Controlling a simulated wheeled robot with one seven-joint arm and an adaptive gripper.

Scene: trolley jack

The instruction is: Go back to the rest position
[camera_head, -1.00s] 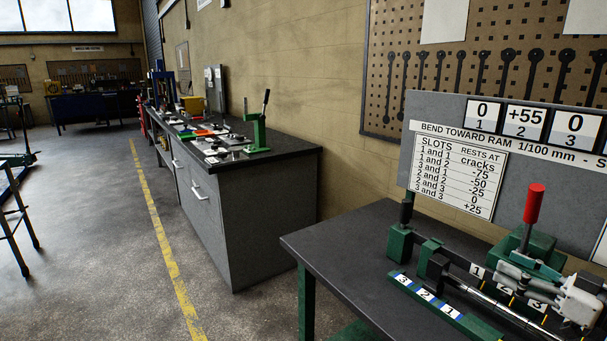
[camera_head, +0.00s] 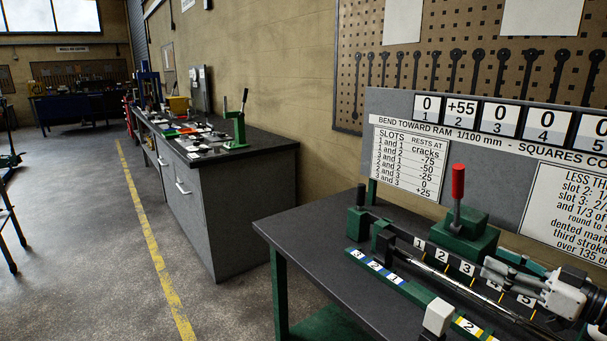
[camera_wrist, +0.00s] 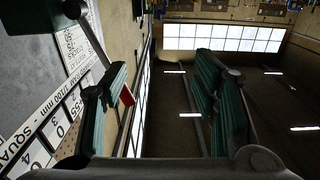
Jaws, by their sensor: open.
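My gripper (camera_head: 494,268) is at the right of the head view, above the front bench and its green press fixture. Its fingers point left in that view. In the wrist view my gripper (camera_wrist: 162,88) has its two teal-padded fingers wide apart, with nothing between the pads. A red handle (camera_head: 458,181) stands upright on the green press, left of my gripper. Its red tip (camera_wrist: 127,96) shows beside the left finger in the wrist view. A long bright bar (camera_head: 447,276) lies along the fixture, below and left of my gripper.
A grey board (camera_head: 398,103) with number cards stands behind the front bench (camera_head: 300,238). A white block (camera_head: 437,315) sits by the numbered green rail (camera_head: 405,291). A second bench (camera_head: 235,220) with tools stands farther back. Open floor (camera_head: 85,240) lies at left.

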